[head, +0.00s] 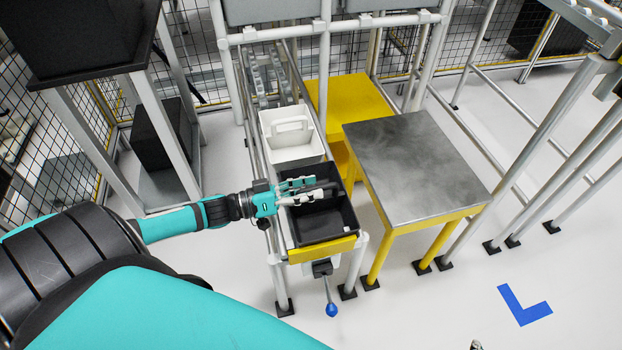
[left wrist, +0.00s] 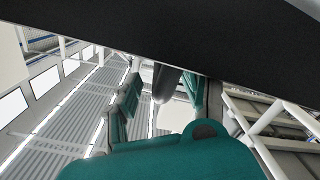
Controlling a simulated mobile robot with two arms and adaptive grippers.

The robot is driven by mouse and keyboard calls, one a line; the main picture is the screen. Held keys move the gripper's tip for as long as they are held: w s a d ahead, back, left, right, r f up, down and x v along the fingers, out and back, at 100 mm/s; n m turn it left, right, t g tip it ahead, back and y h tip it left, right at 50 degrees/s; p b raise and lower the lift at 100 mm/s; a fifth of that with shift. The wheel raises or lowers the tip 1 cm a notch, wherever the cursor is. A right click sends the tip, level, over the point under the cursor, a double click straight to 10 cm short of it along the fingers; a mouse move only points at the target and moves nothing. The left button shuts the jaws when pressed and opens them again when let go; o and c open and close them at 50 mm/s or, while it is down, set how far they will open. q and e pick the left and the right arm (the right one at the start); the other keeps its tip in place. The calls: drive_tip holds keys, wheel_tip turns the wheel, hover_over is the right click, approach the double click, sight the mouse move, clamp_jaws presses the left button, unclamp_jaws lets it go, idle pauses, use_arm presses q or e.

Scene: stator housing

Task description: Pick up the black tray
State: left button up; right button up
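The black tray (head: 322,222) sits at the front end of the narrow rack, behind a yellow end bar. My left gripper (head: 318,190) reaches in from the left over the tray's rear part. Its fingers point right, look apart and hide part of the tray; whether they touch it I cannot tell. In the left wrist view the teal fingers (left wrist: 160,95) stand apart, and a broad dark surface crosses the top right; it may be the tray. Only a small grey and black tip shows at the head view's bottom edge, perhaps my right gripper.
A white tray (head: 291,140) with a handle stands directly behind the black tray on the rack. A yellow table (head: 418,165) with a bare metal top is close on the right. A blue-knobbed lever (head: 331,309) hangs below the rack's front. The floor in front is clear.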

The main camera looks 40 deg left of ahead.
use_arm(q)
drive_tip(key=shift+s+d+f, duration=0.1)
clamp_jaws()
idle(0.7)
